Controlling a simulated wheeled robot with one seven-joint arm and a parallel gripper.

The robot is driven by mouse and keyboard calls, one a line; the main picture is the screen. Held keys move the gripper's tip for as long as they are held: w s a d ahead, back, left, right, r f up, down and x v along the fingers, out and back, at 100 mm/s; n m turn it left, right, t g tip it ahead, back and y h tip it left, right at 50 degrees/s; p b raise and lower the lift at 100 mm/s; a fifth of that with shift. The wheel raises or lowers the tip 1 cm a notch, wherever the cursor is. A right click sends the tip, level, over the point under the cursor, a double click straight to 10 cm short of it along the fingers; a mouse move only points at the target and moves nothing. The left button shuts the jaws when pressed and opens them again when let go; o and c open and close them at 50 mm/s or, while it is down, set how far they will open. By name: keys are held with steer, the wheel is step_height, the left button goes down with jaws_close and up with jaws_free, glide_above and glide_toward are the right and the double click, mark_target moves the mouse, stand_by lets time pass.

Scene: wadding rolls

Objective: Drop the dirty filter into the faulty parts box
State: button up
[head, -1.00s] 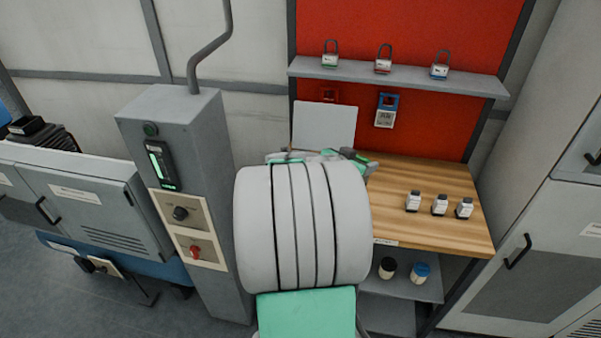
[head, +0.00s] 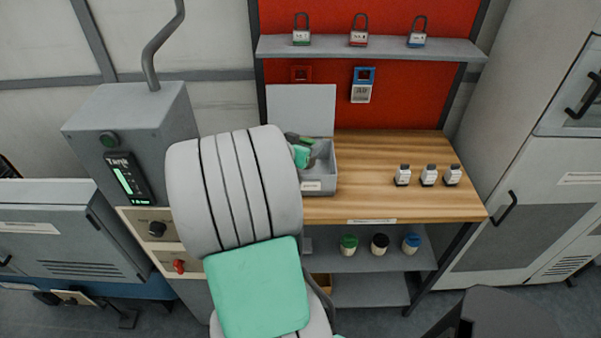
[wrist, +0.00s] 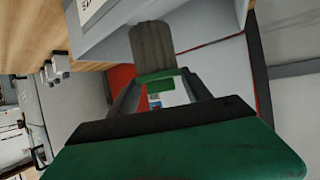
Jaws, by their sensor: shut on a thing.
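The dirty filter (wrist: 152,46) is a grey-brown ribbed cylinder at the fingertips of my gripper (wrist: 157,80) in the wrist view. My gripper is shut on it. The grey faulty parts box (head: 322,173) stands on the wooden bench with its lid (head: 303,108) raised at the back. Its labelled wall also shows at the top of the wrist view (wrist: 118,22), close to the filter. In the head view my gripper (head: 303,150) is at the box's opening, partly hidden by my arm. I cannot tell how deep the filter is.
Three small labelled bottles (head: 428,176) stand on the bench (head: 390,205) to the right. Padlocks (head: 359,34) stand on a shelf above. Capped jars (head: 380,243) stand on the shelf below. A grey control post (head: 135,130) is at the left, close to my arm.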

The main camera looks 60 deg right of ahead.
steer(key=shift+f, duration=0.4)
steer(key=o, duration=1.5)
steer(key=b+v, duration=0.1)
steer(key=v, duration=0.7)
steer(key=shift+s, duration=0.1)
